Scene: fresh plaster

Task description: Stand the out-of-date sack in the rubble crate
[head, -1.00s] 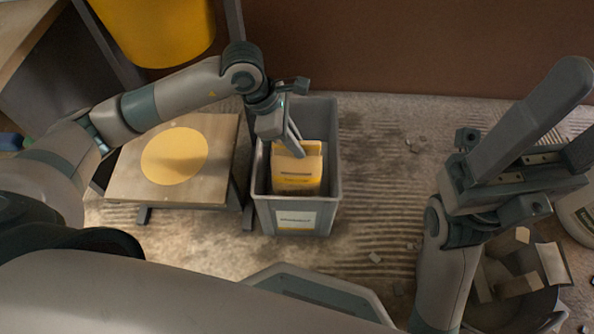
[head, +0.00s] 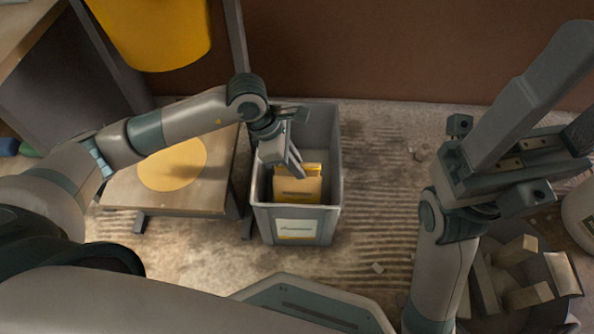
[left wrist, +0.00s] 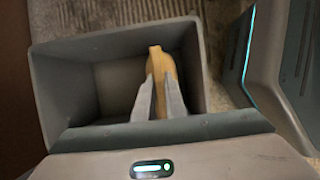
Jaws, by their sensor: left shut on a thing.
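A yellow and tan sack (head: 298,189) stands roughly upright inside the grey rubble crate (head: 296,224), which has a white label on its front wall. My left gripper (head: 293,167) reaches down into the crate and is shut on the top of the sack. The left wrist view shows the sack (left wrist: 162,68) between the two fingers, with the crate's walls (left wrist: 70,85) around it. I cannot tell whether the sack's base touches the crate floor. My right gripper (head: 525,165) is at the right, away from the crate; its fingertips are not clear.
A low wooden platform with a yellow disc (head: 172,166) stands left of the crate. A yellow bucket (head: 150,30) is above it at the back. At the lower right, a dark tub (head: 515,285) holds several blocks. Ridged floor right of the crate has only small crumbs.

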